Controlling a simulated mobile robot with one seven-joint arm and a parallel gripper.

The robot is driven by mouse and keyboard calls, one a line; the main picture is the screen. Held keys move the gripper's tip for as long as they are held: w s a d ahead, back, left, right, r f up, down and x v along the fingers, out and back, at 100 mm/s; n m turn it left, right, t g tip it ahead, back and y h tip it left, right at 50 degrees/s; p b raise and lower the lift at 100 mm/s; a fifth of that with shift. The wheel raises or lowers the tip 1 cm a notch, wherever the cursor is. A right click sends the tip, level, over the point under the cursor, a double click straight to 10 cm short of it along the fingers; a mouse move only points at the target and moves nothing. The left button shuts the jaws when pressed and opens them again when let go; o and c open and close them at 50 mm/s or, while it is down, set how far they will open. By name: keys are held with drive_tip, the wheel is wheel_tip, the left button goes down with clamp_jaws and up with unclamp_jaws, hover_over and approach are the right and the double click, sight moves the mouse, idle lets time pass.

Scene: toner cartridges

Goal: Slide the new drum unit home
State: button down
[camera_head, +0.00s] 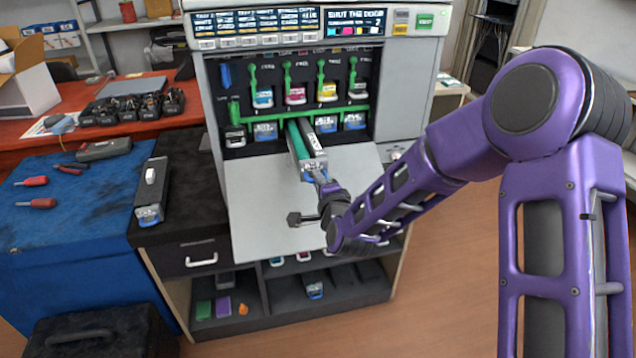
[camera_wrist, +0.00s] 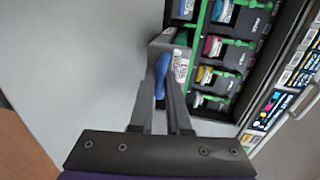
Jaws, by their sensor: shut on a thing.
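The drum unit (camera_head: 310,150) is a long grey body with a green strip along it. It sticks out of a lower-row slot of the open printer (camera_head: 212,85), its far end inside and its near end over the lowered door (camera_head: 250,190). My gripper (camera_head: 322,177) is at its near end. In the wrist view my gripper (camera_wrist: 171,72) has its fingers around a blue handle on the end face of the drum unit (camera_wrist: 160,43). The depth of the unit in the slot is hidden.
Toner cartridges (camera_head: 295,95) with green levers fill the row above. Other drum units (camera_head: 354,121) sit beside the slot. A similar dark unit (camera_head: 152,192) lies on the black cabinet top at left. Tools lie on the blue mat (camera_head: 60,215).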

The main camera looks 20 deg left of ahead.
sight(312, 167)
drive_tip(key=shift+w+a, duration=0.1)
drive_tip(key=shift+w, duration=0.05)
drive_tip(key=shift+r+b+x, duration=0.15)
drive_tip(key=shift+b+x, duration=0.15)
drive_tip(key=shift+x, duration=0.55)
drive_tip(key=shift+r+b+x, duration=0.15)
drive_tip(key=shift+b+x, duration=0.2)
drive_tip(key=shift+x, duration=0.55)
drive_tip(key=shift+r+b+x, duration=0.2)
drive_tip(key=shift+b+x, duration=0.1)
drive_tip(key=shift+x, duration=0.55)
drive_tip(key=shift+w+r+x, duration=0.1)
drive_tip(key=shift+r+x, duration=0.4)
drive_tip(key=shift+x, duration=2.05)
drive_tip(key=shift+w+r+x, duration=0.1)
drive_tip(key=shift+r+x, duration=0.4)
drive_tip(key=shift+x, duration=2)
drive_tip(key=shift+r+x, duration=0.45)
drive_tip(key=shift+x, duration=2.1)
drive_tip(key=shift+a, duration=0.15)
drive_tip(key=c, duration=0.8)
unclamp_jaws()
drive_tip(key=shift+o, duration=0.2)
drive_tip(key=shift+s+f, duration=0.1)
drive_tip(key=shift+f, duration=0.1)
drive_tip(key=o, duration=0.4)
drive_tip(key=shift+c, duration=0.2)
